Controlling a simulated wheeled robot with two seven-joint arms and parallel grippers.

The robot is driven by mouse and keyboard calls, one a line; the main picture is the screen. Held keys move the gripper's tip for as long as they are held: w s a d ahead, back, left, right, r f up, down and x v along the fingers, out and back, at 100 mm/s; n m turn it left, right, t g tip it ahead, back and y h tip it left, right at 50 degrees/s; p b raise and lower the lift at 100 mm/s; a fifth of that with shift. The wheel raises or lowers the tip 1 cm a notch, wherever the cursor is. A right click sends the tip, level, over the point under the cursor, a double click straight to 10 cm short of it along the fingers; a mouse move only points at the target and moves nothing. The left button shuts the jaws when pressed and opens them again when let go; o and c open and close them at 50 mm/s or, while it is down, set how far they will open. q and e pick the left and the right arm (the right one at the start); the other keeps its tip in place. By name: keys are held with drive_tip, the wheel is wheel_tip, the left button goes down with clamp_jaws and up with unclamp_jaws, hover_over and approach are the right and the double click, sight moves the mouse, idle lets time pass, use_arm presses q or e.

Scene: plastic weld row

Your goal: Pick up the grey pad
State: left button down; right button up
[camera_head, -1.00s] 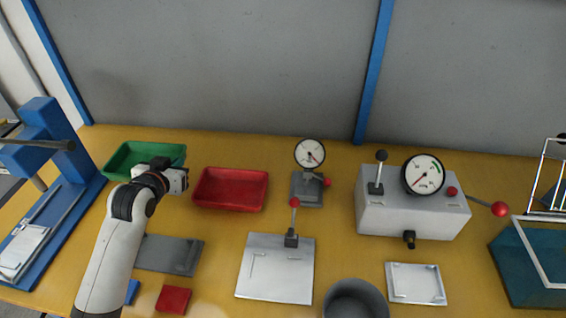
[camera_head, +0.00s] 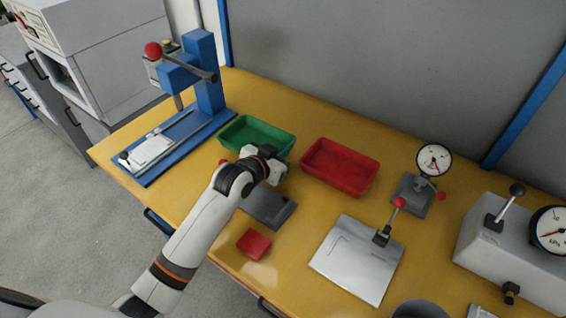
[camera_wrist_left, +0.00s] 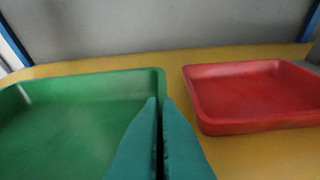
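A flat dark grey plate (camera_head: 268,207) lies on the yellow bench, just below my left gripper in the head view and partly covered by my left arm. I see no separate small grey pad, and I cannot tell whether this plate is the grey pad. My left gripper (camera_head: 276,172) is above the bench, near the front of the green tray (camera_head: 228,138). In the left wrist view its teal fingers (camera_wrist_left: 160,105) are together with only a thin dark line between them, and nothing shows in them. My right gripper is in neither view.
A red tray (camera_head: 340,184) stands right of the green one. A blue press (camera_head: 203,75) stands at left. A white plate (camera_head: 350,262), a dial gauge (camera_head: 434,160) and a grey box with a dial are at right.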

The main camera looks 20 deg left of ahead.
use_arm(q)
drive_tip(key=shift+f, duration=1.7)
drive_tip(key=shift+f, duration=0.1)
drive_tip(key=c, duration=2.1)
unclamp_jaws()
drive_tip(key=shift+f, duration=0.1)
drive_tip(key=o, duration=0.4)
